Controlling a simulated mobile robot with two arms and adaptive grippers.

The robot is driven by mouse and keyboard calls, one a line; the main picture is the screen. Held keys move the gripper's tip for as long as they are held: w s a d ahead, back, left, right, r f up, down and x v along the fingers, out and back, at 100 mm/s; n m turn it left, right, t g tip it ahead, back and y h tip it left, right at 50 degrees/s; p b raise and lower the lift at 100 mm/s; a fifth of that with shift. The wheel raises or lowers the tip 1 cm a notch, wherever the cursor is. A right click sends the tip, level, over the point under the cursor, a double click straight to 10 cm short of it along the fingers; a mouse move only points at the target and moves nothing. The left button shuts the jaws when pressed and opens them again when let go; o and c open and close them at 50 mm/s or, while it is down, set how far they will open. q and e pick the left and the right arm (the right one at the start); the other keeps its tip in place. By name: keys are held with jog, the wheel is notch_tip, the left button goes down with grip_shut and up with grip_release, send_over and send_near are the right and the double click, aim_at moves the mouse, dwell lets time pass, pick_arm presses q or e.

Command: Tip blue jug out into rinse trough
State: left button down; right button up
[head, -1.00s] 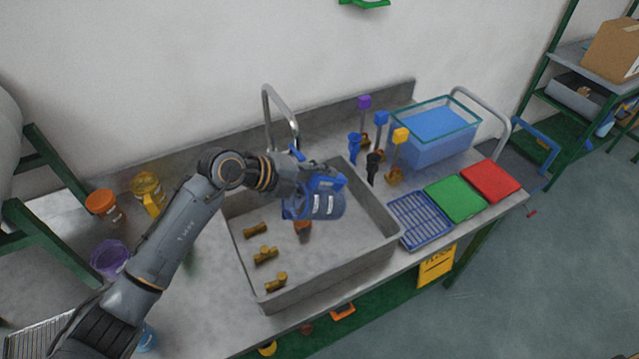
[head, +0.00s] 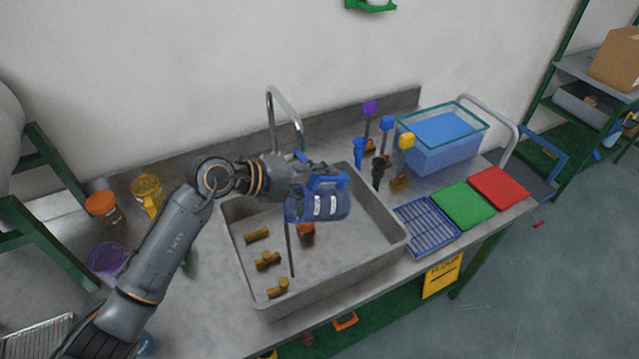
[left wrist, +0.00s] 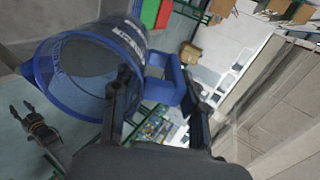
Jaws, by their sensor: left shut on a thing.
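The blue jug (head: 325,208) is in the head view, tilted on its side above the grey rinse trough (head: 345,268). My left gripper (head: 318,178) is shut on the jug's blue handle, which shows between its fingers in the left wrist view (left wrist: 165,88). There the jug (left wrist: 75,75) has its open mouth toward the lower left. In the head view a thin dark streak drops from the jug's left end into the trough. My right gripper (left wrist: 22,108) shows only in the left wrist view, at the far left, with its fingers apart and empty.
Several brass fittings (head: 267,261) and a brown piece (head: 306,236) lie in the trough. A curved tap (head: 271,100) stands behind it. Coloured-topped tools (head: 406,142), a blue-filled tank (head: 450,150) and a blue rack (head: 427,226) stand right. Orange (head: 103,208) and yellow (head: 147,190) containers stand left.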

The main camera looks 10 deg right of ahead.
pick_arm(q)
jog(key=shift+s+a+r+h+b, duration=0.1)
jog(key=shift+a+r+h+b, duration=0.3)
jog(key=shift+b, duration=0.75)
jog(key=shift+a+t+h+b, duration=0.15)
jog(key=shift+t+h+b, duration=0.2)
jog(key=shift+b, duration=0.4)
jog(key=shift+s+a+r+h+b, duration=0.25)
jog(key=shift+a+h+b, duration=0.2)
jog(key=shift+b, duration=1.05)
jog(key=shift+s+a+r+t+h+b, duration=0.15)
jog(key=shift+a+r+t+h+b, duration=0.1)
jog(key=shift+a+h+b, duration=0.5)
jog(key=shift+s+a+r+t+h+b, duration=0.25)
jog(key=shift+h+b, duration=0.2)
jog(key=shift+b, duration=0.55)
jog(key=shift+s+a+r+t+h+b, duration=0.15)
jog(key=shift+a+h+b, duration=0.35)
jog(key=shift+b, duration=0.45)
jog(key=shift+s+a+r+t+h+b, duration=0.1)
jog(key=shift+a+h+b, duration=0.35)
jog(key=shift+b, duration=0.45)
jog(key=shift+a, duration=0.1)
jog(key=shift+r, duration=0.1)
jog(key=shift+a, duration=0.2)
